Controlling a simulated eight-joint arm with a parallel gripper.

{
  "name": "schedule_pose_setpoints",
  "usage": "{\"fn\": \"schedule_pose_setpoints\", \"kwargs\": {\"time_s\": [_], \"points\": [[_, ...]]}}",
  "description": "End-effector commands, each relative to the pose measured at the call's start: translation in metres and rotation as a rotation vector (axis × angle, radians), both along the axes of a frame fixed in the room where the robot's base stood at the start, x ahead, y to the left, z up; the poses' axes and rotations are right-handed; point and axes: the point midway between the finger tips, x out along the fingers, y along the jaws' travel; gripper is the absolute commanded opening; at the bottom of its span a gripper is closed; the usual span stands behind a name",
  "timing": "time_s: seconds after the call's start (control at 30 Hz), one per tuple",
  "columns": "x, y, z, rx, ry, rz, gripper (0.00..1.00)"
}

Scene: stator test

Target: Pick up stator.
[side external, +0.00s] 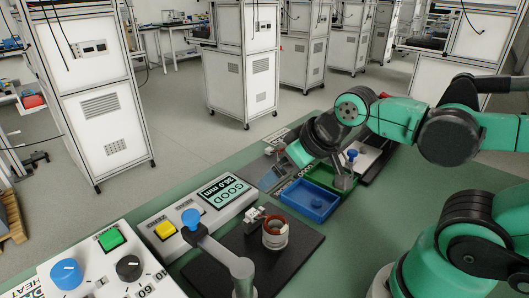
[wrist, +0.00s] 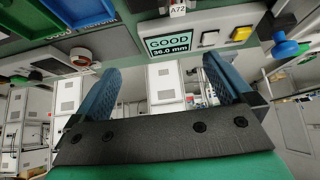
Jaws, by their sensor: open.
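The stator (side external: 275,232) is a short upright cylinder with a copper-coloured ring at its top. It stands on a black base plate (side external: 300,249) in the side external view, beside a small metal fixture (side external: 254,216).
A blue tray (side external: 328,212) and a green tray (side external: 346,191) lie right of the gauge box (side external: 204,219), whose display reads GOOD. A blue-knobbed lever (side external: 191,219) stands left of the stator. A control panel (side external: 105,265) is at front left.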

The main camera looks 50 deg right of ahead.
Motion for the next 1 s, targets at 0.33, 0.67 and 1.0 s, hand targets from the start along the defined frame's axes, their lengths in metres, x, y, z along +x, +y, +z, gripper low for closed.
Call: {"fn": "schedule_pose_setpoints", "kwargs": {"time_s": [0.33, 0.67, 1.0], "points": [[0.001, 0.003, -0.004, 0.012, 0.056, -0.005, 0.99], [-0.002, 0.024, -0.037, 0.050, 0.474, -0.086, 0.99], [-0.007, 0.030, -0.057, 0.040, 0.624, -0.129, 0.99]]}}
